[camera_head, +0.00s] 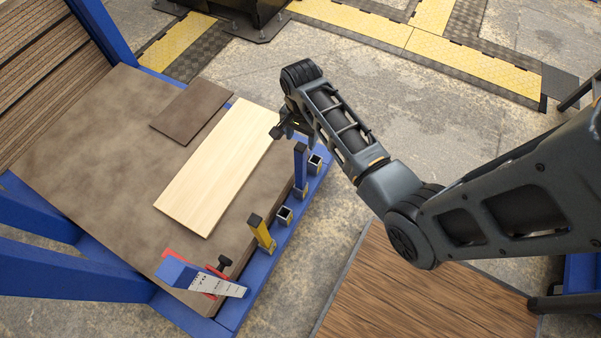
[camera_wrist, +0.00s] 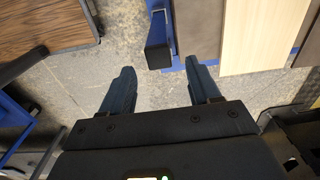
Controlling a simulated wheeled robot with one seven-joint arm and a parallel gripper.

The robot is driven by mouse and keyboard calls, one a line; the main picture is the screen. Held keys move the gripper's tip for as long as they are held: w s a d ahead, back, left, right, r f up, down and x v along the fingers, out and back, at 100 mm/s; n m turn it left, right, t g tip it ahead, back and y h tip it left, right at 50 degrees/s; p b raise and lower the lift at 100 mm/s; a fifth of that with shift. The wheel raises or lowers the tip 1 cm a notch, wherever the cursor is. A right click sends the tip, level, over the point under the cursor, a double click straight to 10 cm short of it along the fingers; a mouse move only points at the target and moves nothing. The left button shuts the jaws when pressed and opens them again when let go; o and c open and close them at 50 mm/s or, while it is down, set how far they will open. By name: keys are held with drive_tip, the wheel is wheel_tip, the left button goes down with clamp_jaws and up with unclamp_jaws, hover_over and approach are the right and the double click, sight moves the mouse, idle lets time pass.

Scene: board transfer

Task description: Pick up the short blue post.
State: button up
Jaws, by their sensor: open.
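The blue post (camera_head: 300,165) stands upright at the right edge of the work table in the head view, with a dark top and its foot in a holder on the blue rail. My gripper (camera_head: 282,132) is above and just beyond it, over the far end of the table, apart from it. In the wrist view my gripper (camera_wrist: 160,64) has its two fingers spread, with nothing held between them. A blue piece with a dark end shows just ahead of the fingers there; I cannot tell whether it is the post or the rail end.
A yellow post (camera_head: 261,232) and empty square sockets (camera_head: 285,214) share the blue rail (camera_head: 252,272). A pale board (camera_head: 215,170) and a small brown board (camera_head: 191,111) lie on the brown table (camera_head: 90,160). A wooden platform (camera_head: 400,295) is at the lower right.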

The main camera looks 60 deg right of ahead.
sight(301, 147)
drive_tip(key=f, duration=0.5)
drive_tip(key=shift+a+f+b, duration=0.2)
drive_tip(key=shift+a+b, duration=0.05)
drive_tip(key=shift+b, duration=0.1)
clamp_jaws()
idle(0.4)
